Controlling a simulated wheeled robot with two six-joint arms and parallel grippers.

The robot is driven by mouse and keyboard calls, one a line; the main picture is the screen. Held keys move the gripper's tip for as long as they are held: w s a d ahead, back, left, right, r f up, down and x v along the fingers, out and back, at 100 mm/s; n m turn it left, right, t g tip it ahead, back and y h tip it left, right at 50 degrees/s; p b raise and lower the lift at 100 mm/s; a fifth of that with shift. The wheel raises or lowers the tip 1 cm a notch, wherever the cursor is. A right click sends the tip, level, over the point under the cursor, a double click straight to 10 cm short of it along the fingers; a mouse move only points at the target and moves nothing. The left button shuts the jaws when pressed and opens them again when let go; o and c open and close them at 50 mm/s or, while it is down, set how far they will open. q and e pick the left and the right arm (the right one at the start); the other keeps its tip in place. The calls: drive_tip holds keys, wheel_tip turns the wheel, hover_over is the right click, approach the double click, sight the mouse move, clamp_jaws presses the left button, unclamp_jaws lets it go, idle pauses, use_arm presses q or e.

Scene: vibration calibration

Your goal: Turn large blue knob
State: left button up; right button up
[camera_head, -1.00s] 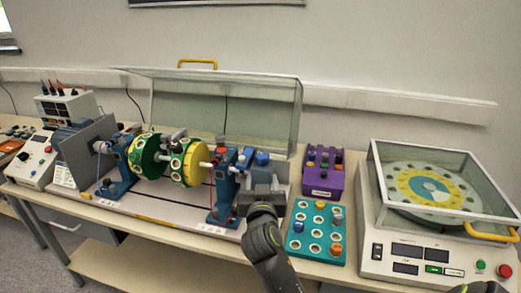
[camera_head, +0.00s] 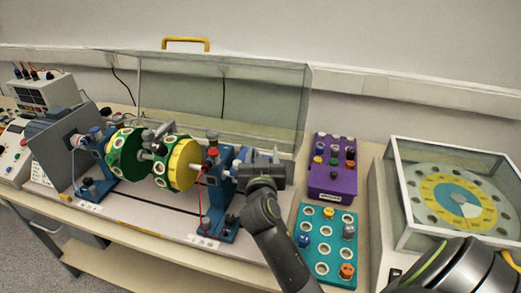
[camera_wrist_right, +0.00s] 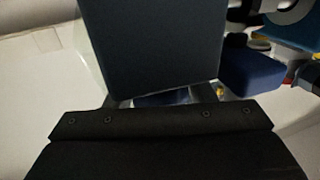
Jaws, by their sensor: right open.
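The rig's blue right-hand support (camera_head: 220,195) stands at the right end of the green and yellow drums. My right gripper (camera_head: 262,174) is at the right side of this support, open, and hides much of what is there. In the right wrist view a large dark blue-grey slab fills the space ahead of the jaws, and a saturated blue block (camera_wrist_right: 250,68) shows to its right. A strip of blue shows low between the jaws. I cannot tell which blue part is the large blue knob, or whether the jaws touch it. My left gripper is not in view.
A clear cover (camera_head: 225,100) with a yellow handle stands raised behind the rig. A purple box (camera_head: 332,185) and a teal holed tray (camera_head: 326,222) lie to the right. A glass-covered turntable machine (camera_head: 385,225) is at the far right. My arm link shows at bottom right.

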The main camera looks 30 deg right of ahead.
drive_tip(key=shift+s+a+r, duration=0.15)
drive_tip(key=shift+s, duration=0.1)
drive_tip(key=shift+c, duration=1.3)
drive_tip(key=c, duration=0.4)
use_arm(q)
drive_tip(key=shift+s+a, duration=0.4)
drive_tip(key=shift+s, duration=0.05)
use_arm(e)
drive_tip(key=shift+c, duration=0.2)
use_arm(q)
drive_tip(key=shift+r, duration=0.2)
use_arm(e)
drive_tip(key=shift+y, duration=0.3)
